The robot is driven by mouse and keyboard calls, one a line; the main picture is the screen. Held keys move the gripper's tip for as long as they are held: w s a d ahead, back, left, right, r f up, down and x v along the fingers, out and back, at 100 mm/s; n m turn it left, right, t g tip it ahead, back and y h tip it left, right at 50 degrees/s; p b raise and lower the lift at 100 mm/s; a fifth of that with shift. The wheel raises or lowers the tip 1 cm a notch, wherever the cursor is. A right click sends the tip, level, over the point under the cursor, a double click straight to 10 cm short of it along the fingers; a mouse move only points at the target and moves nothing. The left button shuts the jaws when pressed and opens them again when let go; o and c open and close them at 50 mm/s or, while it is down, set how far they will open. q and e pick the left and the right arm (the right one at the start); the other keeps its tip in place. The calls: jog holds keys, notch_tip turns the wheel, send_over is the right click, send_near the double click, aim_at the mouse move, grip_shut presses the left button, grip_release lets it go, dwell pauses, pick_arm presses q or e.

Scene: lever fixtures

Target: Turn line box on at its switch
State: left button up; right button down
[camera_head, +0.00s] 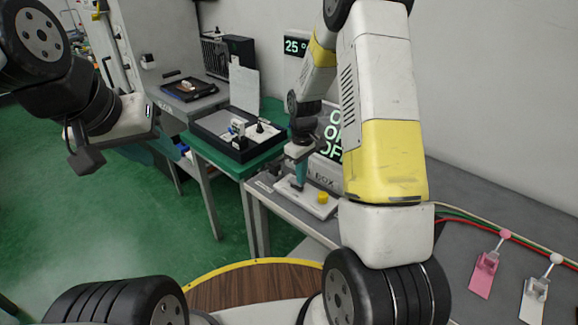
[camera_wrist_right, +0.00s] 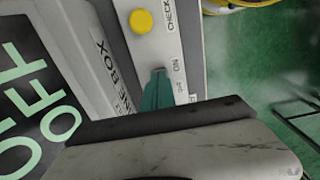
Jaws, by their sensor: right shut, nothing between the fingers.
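The line box (camera_head: 325,178) is a grey case on the bench, with a dark screen (camera_head: 331,140) showing light-green text. "OFF" is readable on the screen in the wrist view (camera_wrist_right: 40,105). Its pale front panel (camera_wrist_right: 190,50) carries a yellow button (camera_wrist_right: 141,21) and the labels CHECK and ON. My right gripper (camera_wrist_right: 156,88) has its teal fingertips shut, down at the panel beside the ON label. The switch is hidden around the fingertips; contact cannot be told. In the head view my right gripper (camera_head: 300,177) points down at the panel. My left gripper (camera_head: 158,148) hangs far left, away from the box.
A black tray with small parts (camera_head: 240,135) stands on a green-topped table left of the box. Pink (camera_head: 485,272) and white (camera_head: 535,292) lever fixtures with cables lie on the bench at the right. Green floor is open at the left.

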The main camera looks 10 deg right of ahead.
jog(key=shift+f, duration=0.4)
jog(key=shift+r, duration=3.55)
jog(key=s+r+m+t+y, duration=0.1)
jog(key=s+r+m, duration=0.1)
jog(key=s+r, duration=0.35)
jog(key=s+r+m+t, duration=0.1)
jog(key=s+r+t, duration=0.15)
jog(key=r, duration=0.65)
jog(key=s+a+r+m+t, duration=0.1)
jog(key=s+r, duration=0.3)
jog(key=s, duration=0.4)
jog(key=s+a+r+m+t+y, duration=0.1)
jog(key=s+r+m, duration=0.2)
jog(key=s, duration=0.5)
jog(key=shift+s+r+t, duration=0.15)
jog(key=shift+r+t, duration=0.2)
jog(key=shift+r, duration=0.05)
